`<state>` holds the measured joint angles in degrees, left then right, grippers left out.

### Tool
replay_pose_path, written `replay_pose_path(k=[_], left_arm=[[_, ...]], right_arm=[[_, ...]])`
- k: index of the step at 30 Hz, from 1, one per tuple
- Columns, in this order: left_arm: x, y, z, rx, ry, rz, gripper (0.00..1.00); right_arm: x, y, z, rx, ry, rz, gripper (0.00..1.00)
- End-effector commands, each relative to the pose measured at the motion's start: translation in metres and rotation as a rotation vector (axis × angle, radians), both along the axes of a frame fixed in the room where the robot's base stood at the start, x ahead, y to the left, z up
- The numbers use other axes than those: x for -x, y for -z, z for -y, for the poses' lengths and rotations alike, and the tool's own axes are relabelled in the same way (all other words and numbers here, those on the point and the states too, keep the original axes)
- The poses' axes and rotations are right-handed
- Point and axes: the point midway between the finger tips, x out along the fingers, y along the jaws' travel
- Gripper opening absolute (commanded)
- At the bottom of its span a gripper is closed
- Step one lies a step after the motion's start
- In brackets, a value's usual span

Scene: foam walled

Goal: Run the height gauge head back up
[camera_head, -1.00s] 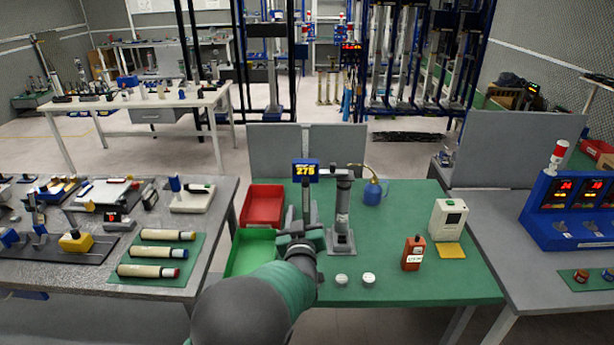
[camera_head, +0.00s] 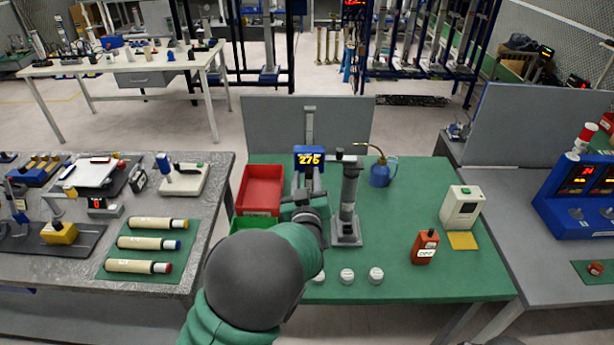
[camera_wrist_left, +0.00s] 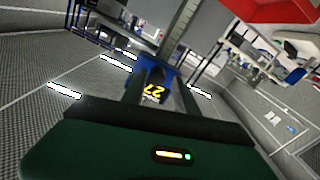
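The height gauge has a blue head with a yellow digital display (camera_head: 309,158) reading about 275, in front of a thin grey upright column (camera_head: 309,125). My left gripper (camera_head: 304,196) is just below and in front of the display, and my arm hides the gauge's lower part. In the left wrist view the blue head (camera_wrist_left: 153,86) shows between the two dark fingers, which are apart. I cannot tell whether they touch it. My right gripper is in neither view.
A grey cylindrical stand (camera_head: 348,200) is close to the right of my gripper. A red bin (camera_head: 260,190) and partly hidden green bin (camera_head: 255,222) lie left. A blue oil can (camera_head: 381,174), orange device (camera_head: 425,246) and several white discs (camera_head: 347,276) share the green table (camera_head: 405,205).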

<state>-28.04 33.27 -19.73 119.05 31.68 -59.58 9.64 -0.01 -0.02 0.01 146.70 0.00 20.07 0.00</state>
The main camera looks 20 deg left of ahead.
Motion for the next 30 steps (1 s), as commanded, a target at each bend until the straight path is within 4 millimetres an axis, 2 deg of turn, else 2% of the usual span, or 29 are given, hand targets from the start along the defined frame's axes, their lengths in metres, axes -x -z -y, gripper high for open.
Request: replay_pose_path(k=[1, 7, 8, 30], left_arm=[[-0.0007, 0.0007, 0.0003, -0.001, 0.000, -0.001, 0.27], [-0.0014, 0.0013, 0.0004, 0.000, 0.001, -0.002, 0.01], [-0.0013, 0.0014, 0.0007, 0.000, 0.002, -0.003, 0.00], [-0.0008, 0.0016, 0.0007, 0.000, 0.002, -0.003, 0.00]], right_arm=[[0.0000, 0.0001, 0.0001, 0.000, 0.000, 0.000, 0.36], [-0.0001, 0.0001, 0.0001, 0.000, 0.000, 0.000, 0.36], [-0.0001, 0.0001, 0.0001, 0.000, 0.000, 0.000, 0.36], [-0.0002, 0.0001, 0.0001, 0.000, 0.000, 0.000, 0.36]])
